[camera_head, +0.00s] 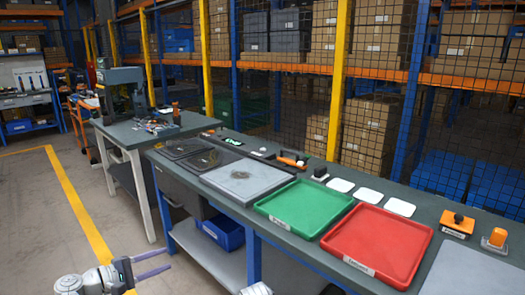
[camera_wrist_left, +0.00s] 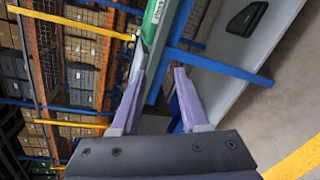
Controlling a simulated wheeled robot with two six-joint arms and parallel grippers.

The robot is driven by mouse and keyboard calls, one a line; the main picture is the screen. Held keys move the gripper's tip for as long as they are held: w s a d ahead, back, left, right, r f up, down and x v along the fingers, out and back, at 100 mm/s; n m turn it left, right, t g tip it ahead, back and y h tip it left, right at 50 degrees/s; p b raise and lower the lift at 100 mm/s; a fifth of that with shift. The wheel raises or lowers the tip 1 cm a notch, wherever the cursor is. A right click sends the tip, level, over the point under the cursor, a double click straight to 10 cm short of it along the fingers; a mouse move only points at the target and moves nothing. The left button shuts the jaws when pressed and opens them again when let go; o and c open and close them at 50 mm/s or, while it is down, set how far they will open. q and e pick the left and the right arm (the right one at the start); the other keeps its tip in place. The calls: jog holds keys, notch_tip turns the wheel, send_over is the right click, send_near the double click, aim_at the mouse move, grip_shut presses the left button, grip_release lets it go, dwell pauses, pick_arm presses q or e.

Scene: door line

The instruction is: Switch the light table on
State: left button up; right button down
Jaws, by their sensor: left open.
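A flat pale grey panel in a dark frame (camera_head: 247,177), which looks like the light table, lies on the long workbench (camera_head: 290,222) left of the green tray. Its surface shows no clear glow. A small black and white box (camera_head: 320,174) stands near its back right; I cannot tell whether it is its switch. My left gripper (camera_head: 169,259) is open and empty, low over the floor in front of the bench. Its two purple fingers also show apart in the left wrist view (camera_wrist_left: 160,73).
A green tray (camera_head: 302,207) and a red tray (camera_head: 378,243) lie to the right. An orange-handled tool (camera_head: 291,159), white cards (camera_head: 369,195) and orange devices (camera_head: 457,222) line the back. A blue bin (camera_head: 224,232) sits below. The floor at left is clear.

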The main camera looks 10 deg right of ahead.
pick_arm(q)
jog(key=shift+d, duration=0.15)
jog(key=s+d+f+m+g+y+p, duration=0.2)
jog(key=s+d+m+g+p, duration=0.25)
jog(key=d, duration=0.25)
jog(key=s+d+f+m+g+y+p, duration=0.2)
jog(key=s+d+m+g+p, duration=0.25)
jog(key=d, duration=0.35)
jog(key=s+r+m+g+y+p, duration=0.1)
jog(key=s+m+y+p, duration=0.5)
jog(key=s+y, duration=0.3)
jog(key=shift+s+d+r+m+y, duration=0.15)
jog(key=shift+d+r+m+y, duration=0.2)
jog(key=shift+m, duration=0.25)
jog(key=shift+a, duration=0.1)
